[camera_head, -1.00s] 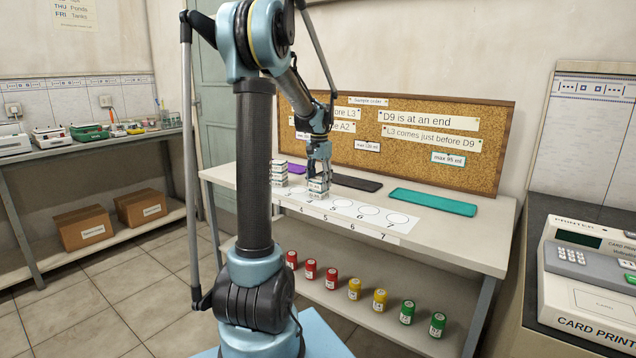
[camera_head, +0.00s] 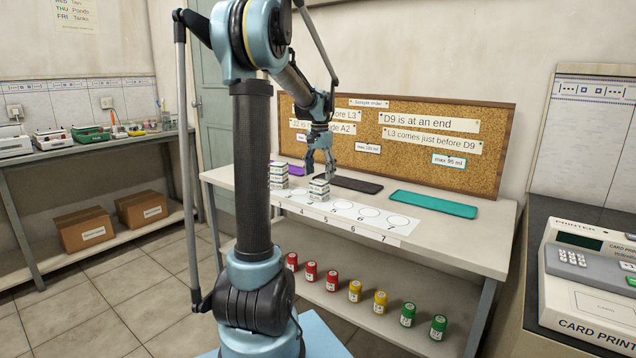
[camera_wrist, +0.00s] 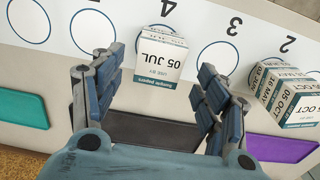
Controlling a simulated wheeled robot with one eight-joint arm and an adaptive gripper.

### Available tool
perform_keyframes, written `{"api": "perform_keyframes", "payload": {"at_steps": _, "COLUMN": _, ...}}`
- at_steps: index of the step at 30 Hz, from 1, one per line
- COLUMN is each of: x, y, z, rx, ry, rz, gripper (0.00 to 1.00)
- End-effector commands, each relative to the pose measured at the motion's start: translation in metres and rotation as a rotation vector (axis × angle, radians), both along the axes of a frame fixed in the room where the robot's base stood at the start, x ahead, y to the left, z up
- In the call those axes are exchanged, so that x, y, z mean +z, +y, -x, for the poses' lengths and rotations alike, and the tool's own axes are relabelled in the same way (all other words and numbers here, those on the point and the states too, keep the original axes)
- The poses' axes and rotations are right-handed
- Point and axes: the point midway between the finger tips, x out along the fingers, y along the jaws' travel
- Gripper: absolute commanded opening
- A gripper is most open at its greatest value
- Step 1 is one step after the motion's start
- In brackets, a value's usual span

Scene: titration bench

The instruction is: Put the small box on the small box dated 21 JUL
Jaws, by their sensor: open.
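My gripper (camera_head: 321,174) is open and empty above and behind a pile of small white boxes (camera_head: 319,190) on the numbered strip. The pile looks two boxes high, but the join is hard to see. In the wrist view, its top box (camera_wrist: 160,50) reads 05 JUL and lies beyond the open fingers (camera_wrist: 160,72). Any lower box's date is hidden there. A taller stack of small boxes (camera_head: 278,175) stands to the left. That stack shows in the wrist view (camera_wrist: 285,92) with 05 OCT and MAY labels. I cannot read 21 JUL anywhere.
The white strip (camera_head: 345,211) has numbered circles, several empty. A purple mat (camera_wrist: 280,148), a black mat (camera_head: 344,183) and a teal mat (camera_head: 432,202) lie behind it. A cork board (camera_head: 430,135) rises at the back. Coloured jars (camera_head: 354,291) stand on the lower shelf.

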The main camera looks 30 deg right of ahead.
Motion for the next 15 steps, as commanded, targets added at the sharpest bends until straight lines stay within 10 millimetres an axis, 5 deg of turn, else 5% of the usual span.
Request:
{"api": "perform_keyframes", "payload": {"at_steps": 9, "x": 0.055, "y": 0.000, "z": 0.001, "rx": -0.001, "ry": 0.000, "rz": 0.000, "gripper": 0.68}}
{"api": "perform_keyframes", "payload": {"at_steps": 15, "x": 0.072, "y": 0.000, "z": 0.001, "rx": -0.001, "ry": 0.000, "rz": 0.000, "gripper": 0.68}}
